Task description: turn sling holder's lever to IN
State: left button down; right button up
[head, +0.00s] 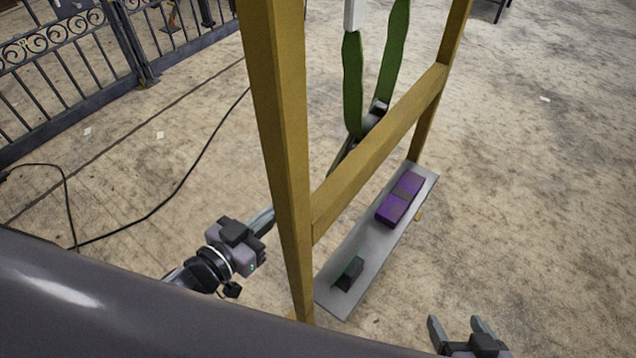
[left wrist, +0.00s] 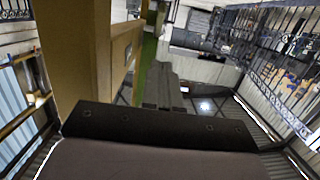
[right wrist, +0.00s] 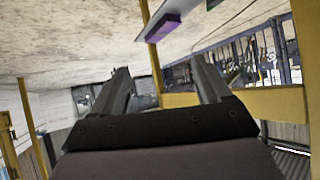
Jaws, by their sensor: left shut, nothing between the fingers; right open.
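Two green sling straps (head: 353,85) hang inside a yellow frame (head: 283,150), with a dark metal fitting (head: 378,112) at their lower end, partly behind the crossbar. I cannot make out a lever or an IN mark. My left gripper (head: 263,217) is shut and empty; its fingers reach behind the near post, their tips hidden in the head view. In the left wrist view its fingers (left wrist: 165,85) are together, with a green strip (left wrist: 146,60) beyond, beside the post. My right gripper (head: 458,323) is open and empty at the bottom edge, right of the frame and apart from it.
A grey shelf (head: 335,285) low on the frame carries a purple box (head: 390,212) and a dark block (head: 348,274) with a green edge. A metal gate (head: 75,75) stands at the back left. A black cable (head: 165,200) lies on the floor. Floor at right is clear.

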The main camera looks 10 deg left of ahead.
pick_arm(q)
jog(key=b, duration=0.2)
send_near(331, 170)
jog(key=w+r, duration=0.2)
jog(key=w+f+b, duration=0.1)
jog(key=w+d+f, duration=0.1)
jog(key=shift+d+f+b, duration=0.3)
jog(key=shift+f+b, duration=0.1)
jog(key=shift+w+d+f, duration=0.1)
jog(key=shift+w+f, duration=0.15)
jog(key=shift+f, duration=0.15)
pick_arm(e)
jog(key=shift+w+a+n+t+y, duration=0.2)
jog(key=shift+w+a, duration=0.2)
jog(key=shift+a, duration=0.25)
jog(key=shift+w+a+n+t+y, duration=0.2)
jog(key=shift+w+a, duration=0.15)
jog(key=shift+a, duration=0.25)
pick_arm(q)
jog(key=shift+d+f+b, duration=0.1)
jog(key=shift+f+b, duration=0.05)
jog(key=shift+b, duration=0.2)
pick_arm(e)
jog(key=shift+f, duration=0.2)
